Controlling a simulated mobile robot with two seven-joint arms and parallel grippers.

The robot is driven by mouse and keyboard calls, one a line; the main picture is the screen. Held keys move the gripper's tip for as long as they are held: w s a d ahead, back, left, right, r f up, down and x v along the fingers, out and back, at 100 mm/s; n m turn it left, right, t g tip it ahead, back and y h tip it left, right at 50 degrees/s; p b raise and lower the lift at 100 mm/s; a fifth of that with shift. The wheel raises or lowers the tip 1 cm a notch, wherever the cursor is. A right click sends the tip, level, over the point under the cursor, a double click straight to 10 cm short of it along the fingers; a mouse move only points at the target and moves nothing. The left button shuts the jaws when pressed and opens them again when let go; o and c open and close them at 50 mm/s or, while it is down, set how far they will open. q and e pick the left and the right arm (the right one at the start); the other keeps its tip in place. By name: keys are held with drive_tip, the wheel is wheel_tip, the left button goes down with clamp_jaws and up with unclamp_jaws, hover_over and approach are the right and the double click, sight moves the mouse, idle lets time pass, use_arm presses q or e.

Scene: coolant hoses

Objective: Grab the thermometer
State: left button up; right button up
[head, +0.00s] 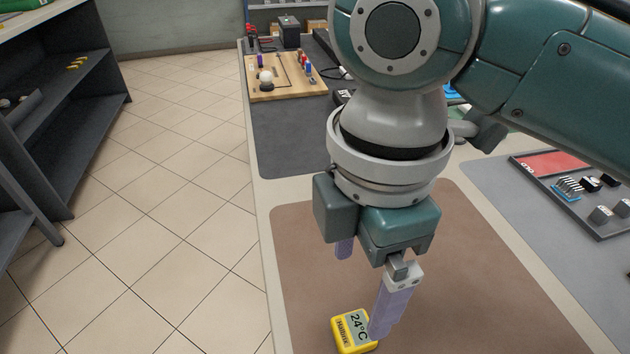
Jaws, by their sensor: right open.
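The thermometer (343,334) is a small yellow block with a grey display reading 24°C. It lies on the brown mat (480,270) near the bottom edge of the head view. My right gripper (363,292) is open above the mat, its pale purple fingers pointing down. The nearer finger overlaps the right edge of the thermometer in the picture; I cannot tell whether they touch. The farther finger is partly hidden behind the gripper body, and nothing shows between the fingers. My left gripper is not in view.
A wooden board (290,92) with small parts stands at the back of the bench. A dark tray (590,215) with connectors lies at the right. The bench's left edge runs close to the thermometer, with tiled floor (170,200) beyond. Dark shelves (75,110) stand at far left.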

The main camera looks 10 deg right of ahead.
hover_over(354, 329)
drive_tip(key=f, duration=0.4)
drive_tip(key=shift+s+a+b, duration=0.15)
drive_tip(key=shift+s+b, duration=0.05)
drive_tip(key=shift+b, duration=0.2)
drive_tip(key=f, duration=0.2)
drive_tip(key=f+b, duration=0.1)
drive_tip(key=f, duration=0.2)
drive_tip(key=shift+w+d+f, duration=0.15)
drive_tip(key=shift+d+f, duration=0.05)
drive_tip(key=shift+f, duration=0.1)
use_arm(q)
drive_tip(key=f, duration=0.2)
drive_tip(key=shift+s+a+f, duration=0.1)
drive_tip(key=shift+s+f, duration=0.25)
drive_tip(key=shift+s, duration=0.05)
use_arm(e)
clamp_jaws()
